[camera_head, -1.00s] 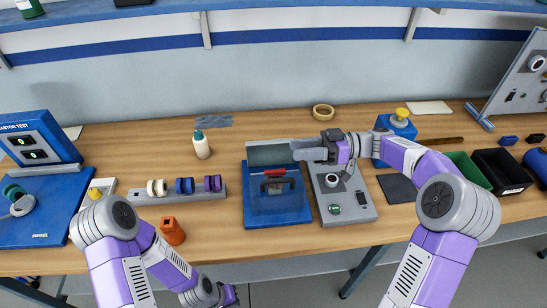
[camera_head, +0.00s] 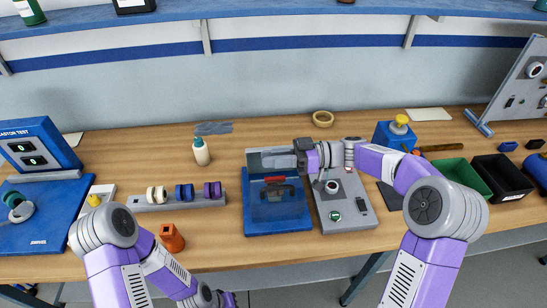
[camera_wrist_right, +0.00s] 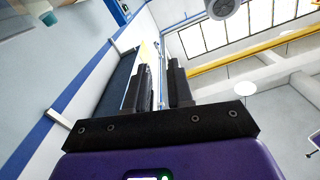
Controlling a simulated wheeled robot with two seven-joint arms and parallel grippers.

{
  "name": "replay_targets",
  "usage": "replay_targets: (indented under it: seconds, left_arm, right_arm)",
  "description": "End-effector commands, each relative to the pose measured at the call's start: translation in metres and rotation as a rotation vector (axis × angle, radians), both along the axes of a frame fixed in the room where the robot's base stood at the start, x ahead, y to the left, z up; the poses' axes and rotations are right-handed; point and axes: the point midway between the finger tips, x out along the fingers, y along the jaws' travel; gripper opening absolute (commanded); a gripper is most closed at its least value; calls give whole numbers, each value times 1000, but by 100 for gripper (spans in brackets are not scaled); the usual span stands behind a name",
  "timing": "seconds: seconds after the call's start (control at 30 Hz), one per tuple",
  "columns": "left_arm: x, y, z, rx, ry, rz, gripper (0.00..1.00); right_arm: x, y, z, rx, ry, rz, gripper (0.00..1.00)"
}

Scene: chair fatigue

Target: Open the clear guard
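The clear guard (camera_head: 254,160) is a see-through cover on a blue base (camera_head: 279,228) at mid-bench in the head view. A dark clamp with a red part (camera_head: 270,180) shows through it. My left gripper (camera_head: 226,299) is low at the bottom edge, mostly cut off, away from the guard.
A grey panel with a dial (camera_head: 346,217) stands right beside the blue base. A grey rack of rings (camera_head: 180,201), an orange block (camera_head: 172,238) and a white bottle (camera_head: 201,152) are to the left. A blue box with a yellow knob (camera_head: 395,134) and bins (camera_head: 463,179) are right.

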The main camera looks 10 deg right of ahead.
Motion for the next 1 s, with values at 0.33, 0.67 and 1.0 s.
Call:
replay_targets:
  seconds: [0.33,0.67,1.0]
  left_arm:
    - [0,0,0,0,0,0,0]
    - [0,0,0,0,0,0,0]
    - [0,0,0,0,0,0,0]
  right_arm:
    - [0,0,0,0,0,0,0]
    - [0,0,0,0,0,0,0]
    - [0,0,0,0,0,0,0]
